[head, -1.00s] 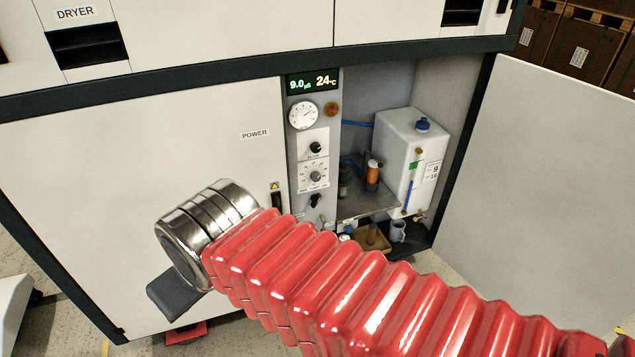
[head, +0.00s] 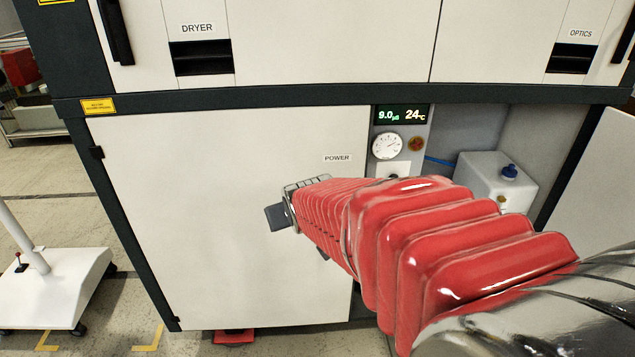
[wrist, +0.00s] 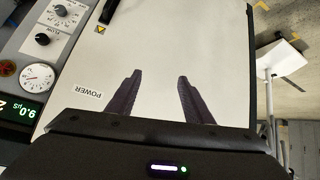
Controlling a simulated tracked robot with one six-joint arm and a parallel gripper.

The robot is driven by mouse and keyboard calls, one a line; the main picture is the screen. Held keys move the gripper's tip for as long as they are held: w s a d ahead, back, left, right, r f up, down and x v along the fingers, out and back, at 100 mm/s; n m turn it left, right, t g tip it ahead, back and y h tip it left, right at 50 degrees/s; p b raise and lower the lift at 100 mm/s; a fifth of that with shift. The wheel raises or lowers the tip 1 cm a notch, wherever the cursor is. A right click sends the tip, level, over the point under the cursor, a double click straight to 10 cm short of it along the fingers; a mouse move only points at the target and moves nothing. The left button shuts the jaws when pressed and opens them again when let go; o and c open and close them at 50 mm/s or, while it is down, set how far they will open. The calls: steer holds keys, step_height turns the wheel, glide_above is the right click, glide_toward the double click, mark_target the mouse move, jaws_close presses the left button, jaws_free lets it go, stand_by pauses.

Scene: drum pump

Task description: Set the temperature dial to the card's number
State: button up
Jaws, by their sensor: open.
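The temperature dial (wrist: 60,10), a dark knob on a white scale plate, shows partly at the top left edge of the wrist view. Its setting cannot be read. In the head view my arm hides it. The display (head: 402,115) reads 9.0 µS and 24 °C. I cannot make out a number card in the current views. My gripper (wrist: 158,73) is open and empty, its two dark fingers apart in front of the white door panel, to the right of the dial in the wrist view. In the head view one dark finger (head: 278,217) shows left of the control column.
The FLOW knob (wrist: 41,39) and a round gauge (head: 387,146) share the control column. A white door panel (head: 230,220) stands left of it. A white tank (head: 490,175) with a blue cap sits in the open bay at right. A white wheeled stand (head: 55,285) is at left.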

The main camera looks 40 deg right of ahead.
steer(key=w+d+f+m+t+h, duration=0.1)
steer(key=w+d+f, duration=0.3)
steer(key=d, duration=0.7)
steer(key=w+d+f+m+t+h, duration=0.1)
steer(key=d+f+t+h, duration=0.1)
steer(key=d+f, duration=0.7)
steer(key=s+d+f+m+t+h, duration=0.3)
steer(key=s+d+f, duration=0.8)
steer(key=d, duration=0.3)
steer(key=shift+s+f, duration=0.35)
steer(key=shift+s, duration=0.55)
steer(key=shift+d, duration=0.1)
steer(key=x, duration=1.4)
steer(key=shift+r, duration=0.2)
steer(key=shift+c, duration=0.4)
